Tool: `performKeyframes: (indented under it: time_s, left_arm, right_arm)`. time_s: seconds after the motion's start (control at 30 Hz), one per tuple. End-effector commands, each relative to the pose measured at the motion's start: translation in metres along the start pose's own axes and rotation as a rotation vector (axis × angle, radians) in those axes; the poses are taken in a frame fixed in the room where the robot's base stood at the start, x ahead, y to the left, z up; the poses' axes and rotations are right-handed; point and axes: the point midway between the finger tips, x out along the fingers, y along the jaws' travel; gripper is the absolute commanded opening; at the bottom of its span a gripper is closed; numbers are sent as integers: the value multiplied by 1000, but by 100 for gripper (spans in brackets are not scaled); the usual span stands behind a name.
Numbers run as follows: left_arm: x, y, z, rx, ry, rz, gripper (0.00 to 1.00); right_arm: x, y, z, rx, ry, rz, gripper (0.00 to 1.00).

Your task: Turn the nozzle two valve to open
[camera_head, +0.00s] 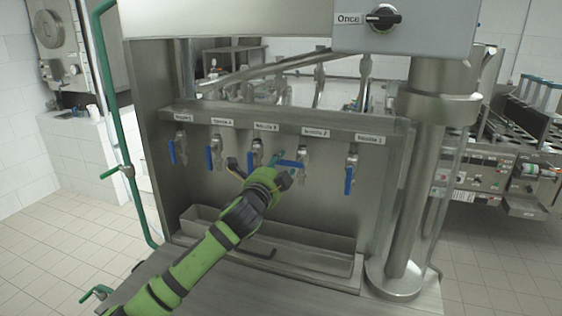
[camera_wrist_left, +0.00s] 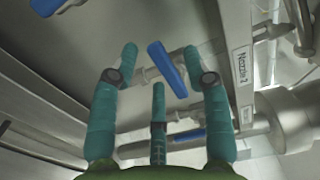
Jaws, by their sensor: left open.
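The nozzle two valve has a blue handle (camera_head: 291,164), lying nearly sideways below the label "Nozzle 2". In the left wrist view this handle (camera_wrist_left: 167,68) sits slanted between the two outer teal fingers, nearer the right one. The "Nozzle 2" label (camera_wrist_left: 242,80) is to its right. I cannot tell whether a finger touches the handle. My left gripper (camera_head: 262,172) is open, with its green arm reaching up from the lower left to the valve panel. The gripper partly hides the lower panel and the valve. My right gripper is not in view.
The nozzle one handle (camera_head: 350,175) hangs down on the right, and shows close below in the wrist view (camera_wrist_left: 190,135). Nozzle three's handle (camera_head: 256,153) is close on the left. A steel trough (camera_head: 330,241) lies beneath. A thick steel column (camera_head: 408,190) stands at right.

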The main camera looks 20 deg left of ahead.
Motion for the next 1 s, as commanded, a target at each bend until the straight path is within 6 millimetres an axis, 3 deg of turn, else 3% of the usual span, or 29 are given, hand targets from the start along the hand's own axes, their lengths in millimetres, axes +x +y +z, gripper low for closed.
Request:
performKeyframes:
  time_s: [0.43, 0.47, 0.57, 1.0]
  left_arm:
    - [10, 0, 0, 0, 1, -1, 48]
    - [10, 0, 0, 0, 1, -1, 40]
    - [10, 0, 0, 0, 1, 0, 0]
    - [10, 3, 0, -40, 0, 1, 0]
  right_arm:
    - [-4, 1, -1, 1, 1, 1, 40]
    - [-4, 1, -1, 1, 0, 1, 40]
    - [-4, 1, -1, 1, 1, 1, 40]
    - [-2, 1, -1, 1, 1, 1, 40]
